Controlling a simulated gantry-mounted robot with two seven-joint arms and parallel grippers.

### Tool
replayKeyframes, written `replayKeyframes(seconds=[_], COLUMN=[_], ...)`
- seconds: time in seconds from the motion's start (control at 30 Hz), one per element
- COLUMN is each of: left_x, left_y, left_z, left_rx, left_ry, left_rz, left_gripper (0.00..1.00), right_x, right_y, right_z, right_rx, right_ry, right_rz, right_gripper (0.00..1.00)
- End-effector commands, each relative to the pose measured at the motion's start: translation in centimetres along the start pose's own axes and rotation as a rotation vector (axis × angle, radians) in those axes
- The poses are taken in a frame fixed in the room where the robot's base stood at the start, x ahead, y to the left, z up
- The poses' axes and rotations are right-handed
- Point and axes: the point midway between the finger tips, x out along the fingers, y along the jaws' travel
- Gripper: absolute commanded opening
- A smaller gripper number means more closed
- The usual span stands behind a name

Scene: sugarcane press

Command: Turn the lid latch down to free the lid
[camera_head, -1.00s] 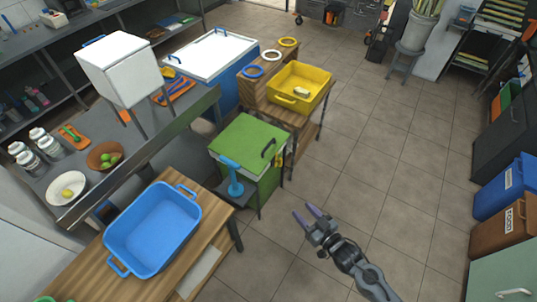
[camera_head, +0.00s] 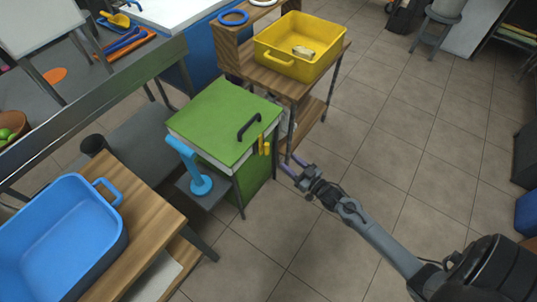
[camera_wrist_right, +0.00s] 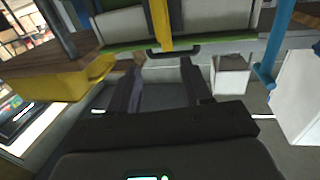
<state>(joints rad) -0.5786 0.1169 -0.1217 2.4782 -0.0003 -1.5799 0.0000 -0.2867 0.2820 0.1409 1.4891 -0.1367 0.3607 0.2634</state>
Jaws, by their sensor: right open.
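The green lid (camera_head: 225,122) lies closed on a box and has a black handle (camera_head: 249,127). The yellow lid latch (camera_head: 264,145) is at the lid's right edge, standing roughly upright. My right gripper (camera_head: 292,167) is open and empty, to the right of the latch and a little below it, apart from it. In the right wrist view the latch (camera_wrist_right: 160,25) appears beyond the gap between the open fingers (camera_wrist_right: 159,75). My left gripper is not in view.
A blue lever-like piece (camera_head: 190,165) stands on a small shelf left of the box. A yellow tub (camera_head: 298,50) sits on a wooden stand behind. A blue tub (camera_head: 62,240) is on the wooden table at lower left.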

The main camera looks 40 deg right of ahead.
Motion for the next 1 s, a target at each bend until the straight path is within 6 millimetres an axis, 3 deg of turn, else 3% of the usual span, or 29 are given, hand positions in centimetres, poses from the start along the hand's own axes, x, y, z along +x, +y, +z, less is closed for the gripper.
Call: replayKeyframes(seconds=[0.03, 0.1, 0.37, 0.8, 1.0], left_x=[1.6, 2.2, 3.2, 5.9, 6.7], left_y=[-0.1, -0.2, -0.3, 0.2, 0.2], left_z=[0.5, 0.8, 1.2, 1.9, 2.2], left_rx=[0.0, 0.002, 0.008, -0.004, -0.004], left_ry=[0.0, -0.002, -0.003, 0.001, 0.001], left_rz=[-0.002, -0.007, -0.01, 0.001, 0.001], left_gripper=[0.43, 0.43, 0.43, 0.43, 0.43], right_x=[0.3, 0.5, 2.0, 8.7, 10.8], right_y=[0.0, 0.0, 0.1, 0.0, 0.0], right_z=[1.4, 1.8, 2.1, 2.1, 2.0], right_rx=[-0.001, -0.002, -0.003, -0.002, -0.002], right_ry=[0.005, 0.01, 0.018, 0.018, 0.017], right_rz=[-0.001, -0.002, -0.001, -0.002, -0.002], right_gripper=[0.49, 0.49, 0.49, 0.49, 0.49])
